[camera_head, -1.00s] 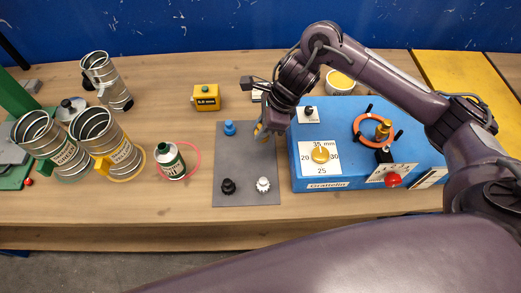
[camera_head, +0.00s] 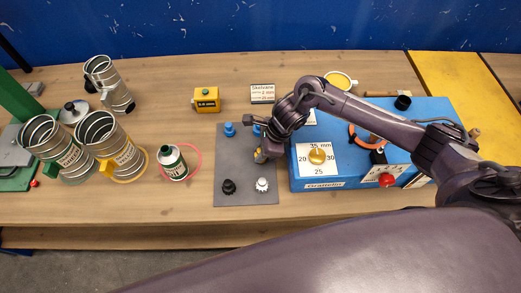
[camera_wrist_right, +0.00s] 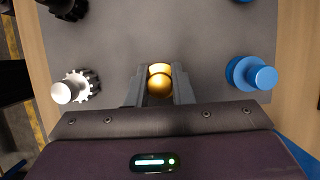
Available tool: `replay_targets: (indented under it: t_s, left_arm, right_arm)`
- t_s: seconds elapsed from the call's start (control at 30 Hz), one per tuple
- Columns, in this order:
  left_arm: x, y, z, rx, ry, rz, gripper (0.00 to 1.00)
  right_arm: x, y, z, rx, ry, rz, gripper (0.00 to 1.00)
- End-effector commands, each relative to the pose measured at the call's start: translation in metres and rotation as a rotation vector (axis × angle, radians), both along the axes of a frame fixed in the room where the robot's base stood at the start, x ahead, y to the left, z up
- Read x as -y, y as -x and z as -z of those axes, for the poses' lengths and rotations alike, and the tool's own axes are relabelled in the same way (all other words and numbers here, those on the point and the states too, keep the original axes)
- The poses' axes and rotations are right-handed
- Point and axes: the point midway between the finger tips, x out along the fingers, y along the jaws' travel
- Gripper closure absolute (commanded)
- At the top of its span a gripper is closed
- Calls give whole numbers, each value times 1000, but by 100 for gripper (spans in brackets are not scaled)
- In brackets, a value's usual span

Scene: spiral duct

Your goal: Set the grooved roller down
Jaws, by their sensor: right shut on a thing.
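The grooved roller (camera_wrist_right: 159,80) looks brass-gold and round, and sits between the two fingers of my right gripper (camera_wrist_right: 158,90). In the head view my right gripper (camera_head: 262,153) points down over the right side of the grey mat (camera_head: 234,163), with a bit of gold at its tip. The fingers are shut on the roller. Its lower part is hidden, and I cannot tell whether it touches the mat. My left gripper is not in view.
On the mat stand blue pieces (camera_head: 229,129), a black piece (camera_head: 228,187) and a white toothed piece (camera_head: 262,184). The blue machine (camera_head: 320,175) is close on the right. An oil can (camera_head: 173,162) stands left of the mat. The mat's middle is clear.

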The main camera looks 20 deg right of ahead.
Motion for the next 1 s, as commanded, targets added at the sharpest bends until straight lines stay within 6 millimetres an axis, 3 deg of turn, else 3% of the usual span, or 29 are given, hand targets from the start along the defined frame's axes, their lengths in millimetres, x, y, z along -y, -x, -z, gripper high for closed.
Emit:
replay_targets:
  t_s: [0.07, 0.1, 0.27, 0.67, 1.0]
  left_arm:
    - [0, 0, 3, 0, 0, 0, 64]
    - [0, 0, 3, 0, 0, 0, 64]
    - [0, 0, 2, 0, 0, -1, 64]
    - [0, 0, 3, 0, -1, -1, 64]
    - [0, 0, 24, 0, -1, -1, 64]
  right_arm:
    - [0, 0, 2, 1, 0, 0, 100]
    - [0, 0, 2, 0, 0, 0, 77]
    - [0, 0, 1, 0, 0, 0, 58]
    - [3, -1, -6, 3, 0, 1, 58]
    - [29, 6, -69, 6, 2, -1, 58]
